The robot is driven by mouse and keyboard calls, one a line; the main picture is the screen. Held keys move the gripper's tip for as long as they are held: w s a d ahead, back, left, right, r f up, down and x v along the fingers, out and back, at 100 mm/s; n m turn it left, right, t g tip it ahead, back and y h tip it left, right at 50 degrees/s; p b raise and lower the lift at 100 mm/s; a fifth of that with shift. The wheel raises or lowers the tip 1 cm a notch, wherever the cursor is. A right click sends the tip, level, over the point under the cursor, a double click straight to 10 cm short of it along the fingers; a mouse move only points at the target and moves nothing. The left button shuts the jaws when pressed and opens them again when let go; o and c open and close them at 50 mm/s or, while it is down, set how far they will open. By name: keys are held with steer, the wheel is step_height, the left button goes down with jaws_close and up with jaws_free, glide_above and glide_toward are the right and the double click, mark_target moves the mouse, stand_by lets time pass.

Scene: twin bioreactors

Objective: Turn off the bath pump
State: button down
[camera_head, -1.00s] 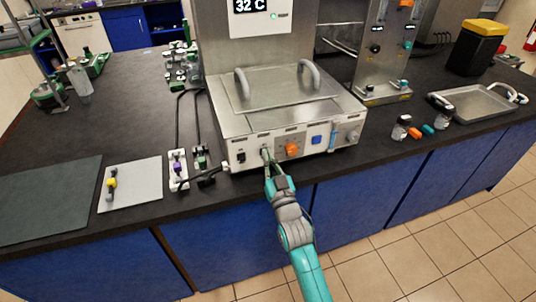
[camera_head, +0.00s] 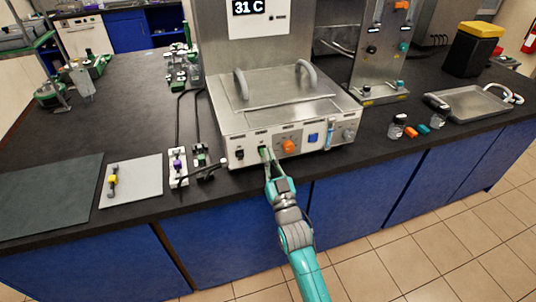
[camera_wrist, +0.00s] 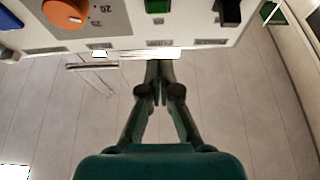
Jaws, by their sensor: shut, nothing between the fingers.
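The steel bath (camera_head: 290,112) stands on the bench, with a white front panel of controls. A small green switch (camera_head: 264,149) sits between a black switch (camera_head: 240,154) and an orange knob (camera_head: 288,146). In the wrist view the green switch (camera_wrist: 157,6) is at the top middle, with the black switch (camera_wrist: 228,12) to its right and the orange knob (camera_wrist: 66,12) to its left. My gripper (camera_head: 268,162) is shut and empty, just in front of and below the green switch; its fingertips (camera_wrist: 159,68) show near the panel's lower edge. I cannot tell whether they touch the panel.
The display (camera_head: 249,7) above the bath reads 31 C, with a dark indicator beside it. A blue button (camera_head: 313,138) is right of the knob. Small clamps with cables (camera_head: 201,156) lie left of the bath. A metal tray (camera_head: 470,103) and small bottles stand at the right.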

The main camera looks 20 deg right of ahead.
steer(key=f+v, duration=0.1)
steer(key=v, duration=0.6)
steer(key=shift+f, duration=0.2)
steer(key=shift+f, duration=0.1)
steer(key=s+f+g, duration=0.2)
steer(key=s+f, duration=0.3)
steer(key=s, duration=0.6)
steer(key=s+f+g, duration=0.2)
steer(key=s+f, duration=0.3)
steer(key=s, duration=0.7)
steer(key=s+r+g, duration=0.2)
steer(key=s, duration=0.9)
steer(key=s+r+g, duration=0.2)
steer(key=s, duration=0.9)
steer(key=shift+s, duration=0.2)
steer(key=shift+f, duration=0.1)
